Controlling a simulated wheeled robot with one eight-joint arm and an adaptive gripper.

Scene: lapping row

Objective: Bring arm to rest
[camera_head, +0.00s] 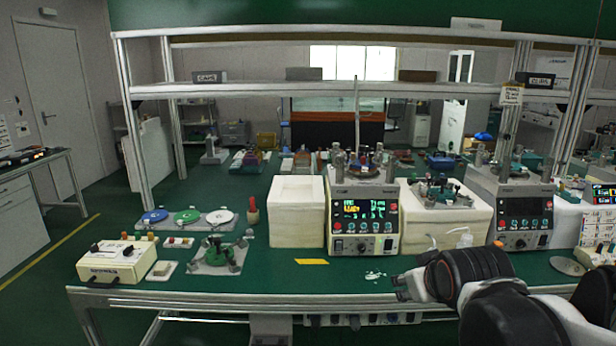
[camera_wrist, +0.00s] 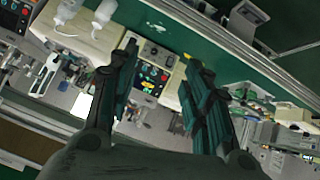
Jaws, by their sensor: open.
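My arm reaches in from the lower right of the head view, low over the front part of the green bench (camera_head: 225,295). My gripper (camera_head: 400,288) is at the arm's left end, just right of a small pale patch on the bench. In the wrist view my gripper (camera_wrist: 165,85) has its two dark fingers spread well apart. Nothing is held between them. Behind the gap the wrist view shows a control panel with coloured buttons (camera_wrist: 153,77).
A lapping machine with a lit panel (camera_head: 364,222) stands behind my gripper, beside white blocks (camera_head: 297,228). A second machine (camera_head: 522,222) is behind the arm. A cream box (camera_head: 112,262) and coloured discs (camera_head: 187,217) are at left. The front middle is mostly clear.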

